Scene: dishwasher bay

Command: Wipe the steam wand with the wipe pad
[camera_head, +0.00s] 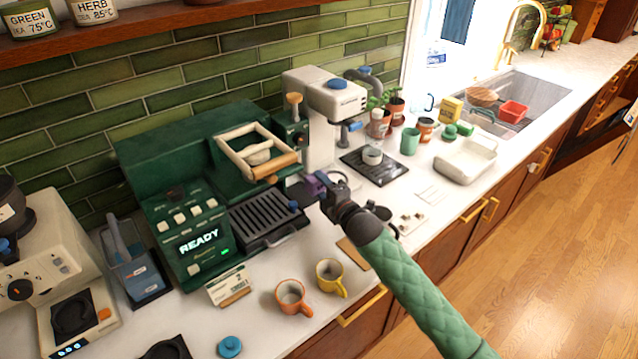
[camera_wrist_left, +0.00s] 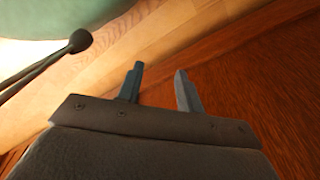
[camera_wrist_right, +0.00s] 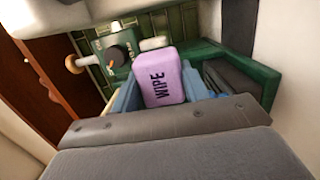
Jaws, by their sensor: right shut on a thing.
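A green espresso machine (camera_head: 165,160) with a lit READY display stands against the tiled wall. A wooden-knobbed valve unit (camera_head: 293,112) sits on its right side; the steam wand itself I cannot clearly make out. Only a bit of the pad (camera_head: 312,187) shows in the head view. Whether the pad touches the wand I cannot tell. My left gripper (camera_wrist_left: 158,88) is open and empty, and out of the head view.
A slotted drip tray (camera_head: 268,218) is at the machine's front. An orange cup (camera_head: 291,298) and a yellow cup (camera_head: 330,278) stand near the counter edge. A white grinder (camera_head: 320,100) with a dark mat (camera_head: 385,172) stands to the right. Wooden floor lies beyond the counter.

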